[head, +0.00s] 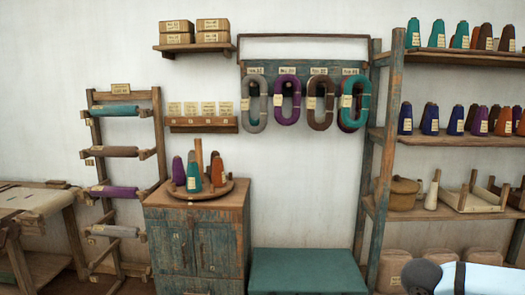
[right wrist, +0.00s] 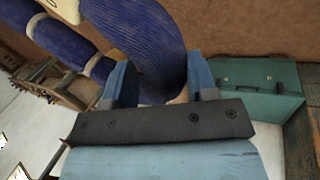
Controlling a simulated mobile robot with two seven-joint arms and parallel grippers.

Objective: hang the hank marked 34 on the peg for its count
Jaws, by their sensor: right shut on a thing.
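My right gripper (right wrist: 161,82) is shut on a dark blue hank (right wrist: 150,35) in the right wrist view. The hank passes between the two blue fingers, and a cream tag (right wrist: 66,4) shows at the picture's edge; its number is not readable. In the head view a teal peg board (head: 305,68) on the back wall has a row of small count labels (head: 287,70), too small to read surely. Grey (head: 254,103), purple (head: 287,100), brown (head: 320,102) and teal (head: 354,102) hanks hang below them. My left gripper is not in view.
A teal chest (head: 307,271) stands under the board. A cabinet (head: 197,240) with a round cone stand is to its left. A wooden shelf rack (head: 378,165) with cones stands close on the right. The wall between board and chest is clear.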

